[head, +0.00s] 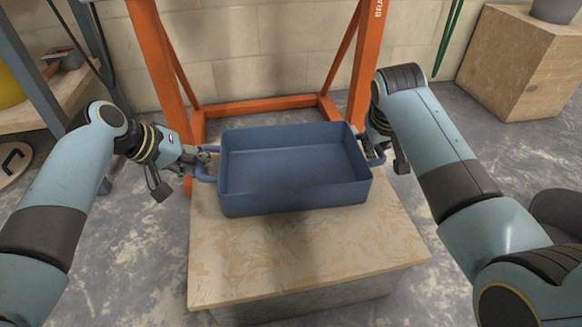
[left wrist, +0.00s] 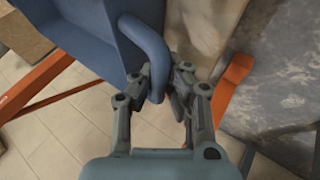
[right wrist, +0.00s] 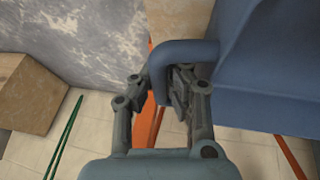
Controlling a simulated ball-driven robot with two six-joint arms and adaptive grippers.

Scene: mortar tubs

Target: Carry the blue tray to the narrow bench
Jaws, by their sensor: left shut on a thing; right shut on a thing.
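The blue tray (head: 290,204) is an empty, open box with a loop handle at each end, held between my two arms over a wooden block. My left gripper (head: 207,160) is shut on the tray's left handle; the left wrist view shows its fingers (left wrist: 160,92) on either side of the handle (left wrist: 150,45). My right gripper (head: 375,152) is shut on the right handle; the right wrist view shows its fingers (right wrist: 165,92) around that handle (right wrist: 180,52). The tray looks about level. I cannot tell whether its underside touches the block. No bench is clearly identifiable as the narrow one.
The wooden block (head: 300,255) has a bare top in front of the tray. An orange metal frame (head: 265,108) stands behind it against a pale block wall. Another wooden block (head: 515,65) stands at back right, and a wooden shelf (head: 75,95) at left. Grey floor lies between.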

